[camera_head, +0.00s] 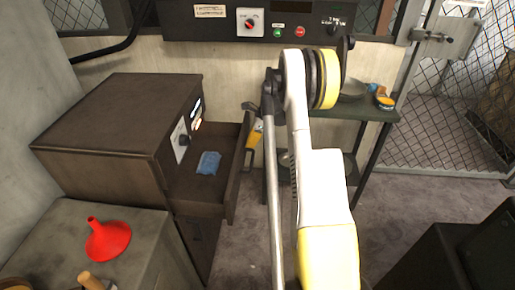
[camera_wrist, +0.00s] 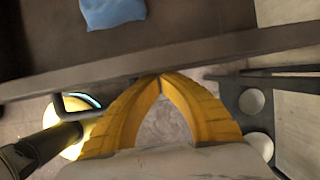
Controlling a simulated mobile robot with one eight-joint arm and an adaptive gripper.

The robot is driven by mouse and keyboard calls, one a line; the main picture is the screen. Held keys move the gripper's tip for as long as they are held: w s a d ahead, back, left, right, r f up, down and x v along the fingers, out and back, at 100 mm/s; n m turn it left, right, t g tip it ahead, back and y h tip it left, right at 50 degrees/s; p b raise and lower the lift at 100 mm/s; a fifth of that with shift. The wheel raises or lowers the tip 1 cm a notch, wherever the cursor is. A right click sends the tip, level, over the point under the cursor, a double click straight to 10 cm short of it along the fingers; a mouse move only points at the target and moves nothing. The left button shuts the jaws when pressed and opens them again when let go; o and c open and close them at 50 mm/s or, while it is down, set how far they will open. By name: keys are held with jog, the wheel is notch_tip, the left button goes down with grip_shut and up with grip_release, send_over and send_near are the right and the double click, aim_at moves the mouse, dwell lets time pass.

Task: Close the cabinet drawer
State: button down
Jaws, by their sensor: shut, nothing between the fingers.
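The dark brown cabinet (camera_head: 115,120) stands at the left in the head view. Its drawer (camera_head: 195,190) is pulled out to the right, and a blue object (camera_head: 208,163) lies inside. My yellow gripper (camera_head: 254,134) is just outside the drawer's front panel (camera_head: 238,170), partly hidden behind my arm. In the wrist view my gripper (camera_wrist: 160,78) has its fingertips together, with nothing between them. The tips are at the outer side of the drawer front (camera_wrist: 190,52); I cannot tell whether they touch it. The blue object (camera_wrist: 112,12) shows beyond the panel.
A grey cabinet (camera_head: 140,235) with a red funnel (camera_head: 107,238) stands at the front left. A green table (camera_head: 372,112) with a bowl (camera_head: 352,88) is behind my arm. A control panel (camera_head: 260,22) hangs at the back. Floor (camera_head: 410,190) is bare at the right.

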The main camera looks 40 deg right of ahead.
jog(key=w+a, duration=0.6)
jog(key=w, duration=0.1)
jog(key=w+a, duration=0.3)
jog(key=shift+w+p, duration=0.3)
jog(key=shift+p, duration=0.05)
